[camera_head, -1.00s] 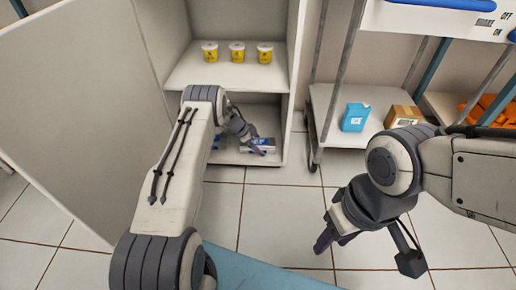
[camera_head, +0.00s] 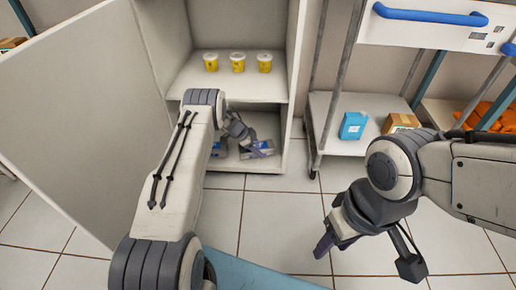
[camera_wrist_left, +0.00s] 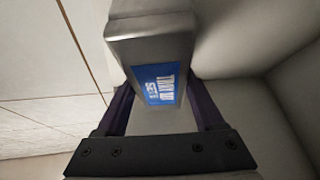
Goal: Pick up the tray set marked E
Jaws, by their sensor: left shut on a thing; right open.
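A grey metal tray set (camera_wrist_left: 150,40) with a blue label is between the fingers of my left gripper (camera_wrist_left: 160,95) in the left wrist view. The label's white lettering is turned and too small to read surely, so I cannot confirm the E. In the head view, my left gripper (camera_head: 254,150) is shut on this tray set in the lower compartment of the open cabinet, and the set looks tilted. Another blue-labelled item (camera_head: 219,150) is beside it on the left, partly hidden by my arm. My right gripper (camera_head: 324,243) is open and empty above the floor.
The cabinet (camera_head: 297,70) has its door (camera_head: 70,110) swung open at left. Several yellow-labelled tubs (camera_head: 238,63) stand on the upper shelf. A cart (camera_head: 335,137) at right holds a blue box (camera_head: 353,125) and a cardboard box (camera_head: 400,122). Tiled floor in front is clear.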

